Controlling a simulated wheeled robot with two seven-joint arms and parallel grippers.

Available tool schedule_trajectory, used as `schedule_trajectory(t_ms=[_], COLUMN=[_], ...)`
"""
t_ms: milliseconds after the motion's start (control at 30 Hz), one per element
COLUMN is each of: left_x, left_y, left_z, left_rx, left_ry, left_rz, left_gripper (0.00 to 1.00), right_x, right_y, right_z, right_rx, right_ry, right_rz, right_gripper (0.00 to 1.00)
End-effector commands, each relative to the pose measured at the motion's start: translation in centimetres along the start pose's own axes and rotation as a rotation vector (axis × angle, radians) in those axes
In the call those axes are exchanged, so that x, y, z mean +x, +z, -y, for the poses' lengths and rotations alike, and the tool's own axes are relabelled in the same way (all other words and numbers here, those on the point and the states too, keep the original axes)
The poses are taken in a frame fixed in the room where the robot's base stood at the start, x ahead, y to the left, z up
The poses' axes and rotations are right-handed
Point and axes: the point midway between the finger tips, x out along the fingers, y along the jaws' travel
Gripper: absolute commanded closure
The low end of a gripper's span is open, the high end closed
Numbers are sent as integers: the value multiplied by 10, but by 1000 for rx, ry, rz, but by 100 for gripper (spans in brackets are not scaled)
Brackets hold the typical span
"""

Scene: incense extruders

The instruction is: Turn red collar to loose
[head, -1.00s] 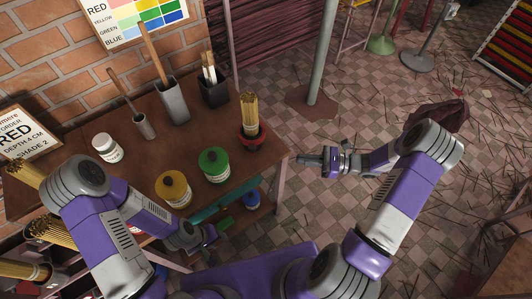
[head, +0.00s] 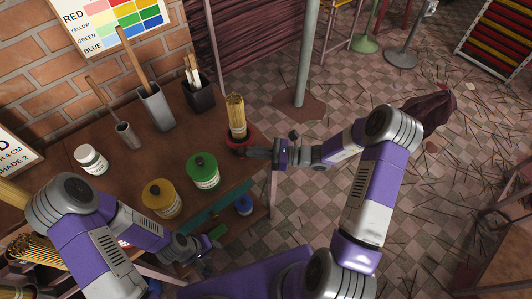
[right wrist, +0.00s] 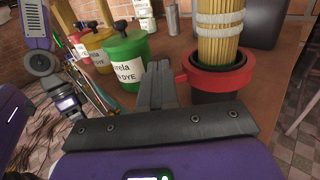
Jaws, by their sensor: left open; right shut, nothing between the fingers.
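The red collar (head: 240,146) is a ring around the top of a dark pot at the table's right edge; a bundle of tan incense sticks (head: 236,112) stands upright in it. In the right wrist view the collar (right wrist: 222,80) has a small tab sticking out on its left. My right gripper (head: 256,153) is shut and empty, its fingertips beside the collar. In the right wrist view the fingers (right wrist: 156,80) are just left of the tab; I cannot tell whether they touch. My left gripper (head: 212,241) is open, low by the table's front edge, away from the collar.
Green (head: 203,171) and yellow (head: 162,198) dye jars stand left of the collar. A white jar (head: 91,160), a grey holder (head: 156,108) and a black holder (head: 198,96) are farther back. Open floor lies to the right.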

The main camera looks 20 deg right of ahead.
Motion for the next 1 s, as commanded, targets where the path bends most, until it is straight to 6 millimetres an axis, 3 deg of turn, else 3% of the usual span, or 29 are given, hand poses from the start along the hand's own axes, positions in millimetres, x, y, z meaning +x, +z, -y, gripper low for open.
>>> schedule_trajectory(t_ms=[433,700,1000], left_x=[-2,-18,-16], left_y=[0,1,1], left_z=[-1,-7,-6], left_rx=[0,0,0], left_ry=[0,0,0], left_rz=[0,0,0], left_gripper=[57,57,57], right_x=[5,27,28], right_y=[1,2,0], right_z=[-2,-16,-16], right_rx=[2,2,0], right_ry=[1,2,3], right_rz=[0,2,1], right_gripper=[100,100,100])
